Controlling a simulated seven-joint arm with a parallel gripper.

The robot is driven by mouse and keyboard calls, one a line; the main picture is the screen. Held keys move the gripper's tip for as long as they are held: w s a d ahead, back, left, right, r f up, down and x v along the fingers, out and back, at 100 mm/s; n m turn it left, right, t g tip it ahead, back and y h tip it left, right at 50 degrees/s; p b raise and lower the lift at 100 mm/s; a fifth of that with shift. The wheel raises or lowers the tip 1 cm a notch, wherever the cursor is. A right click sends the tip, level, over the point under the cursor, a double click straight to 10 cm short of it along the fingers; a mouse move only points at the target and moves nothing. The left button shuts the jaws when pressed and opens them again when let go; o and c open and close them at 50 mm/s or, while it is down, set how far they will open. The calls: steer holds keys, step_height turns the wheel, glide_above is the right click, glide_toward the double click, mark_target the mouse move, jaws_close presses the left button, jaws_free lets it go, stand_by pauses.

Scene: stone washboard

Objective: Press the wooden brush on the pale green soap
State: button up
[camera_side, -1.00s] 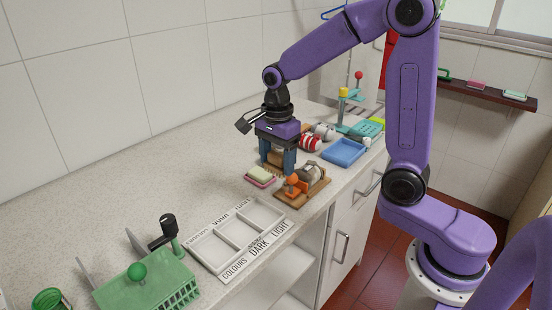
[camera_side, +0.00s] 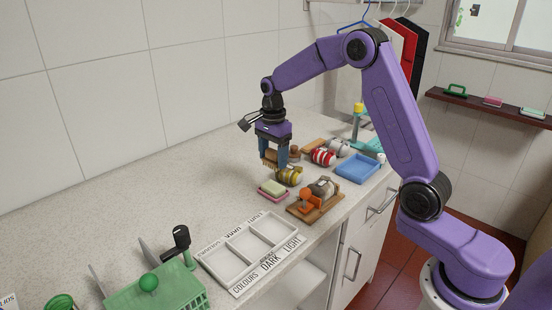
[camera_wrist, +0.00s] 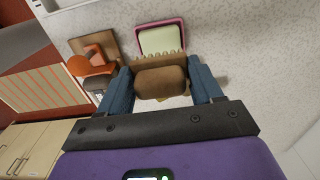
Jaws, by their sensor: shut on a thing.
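The pale green soap (camera_side: 272,187) lies in a pink dish (camera_side: 275,198) on the counter; in the wrist view the soap (camera_wrist: 162,40) shows at the top centre. My gripper (camera_side: 272,164) is above and just behind the soap in the side view. It is shut on the wooden brush, whose brown body (camera_wrist: 160,82) sits between the blue fingers in the wrist view. The brush's pale bristles (camera_wrist: 155,59) face the soap side and overlap the dish's near edge in that view. In the side view the brush appears raised, apart from the soap.
A yellow-banded roll (camera_side: 290,177) lies close behind the soap. A wooden board with an orange part (camera_side: 312,201) stands right of the dish. A grey labelled tray (camera_side: 240,258) is in front, a blue tray (camera_side: 357,168) behind right.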

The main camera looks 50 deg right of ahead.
mark_target(273, 186)
steer(key=shift+f, duration=3)
steer(key=shift+f, duration=0.5)
steer(key=shift+r, duration=0.1)
steer(key=shift+r, duration=3.45)
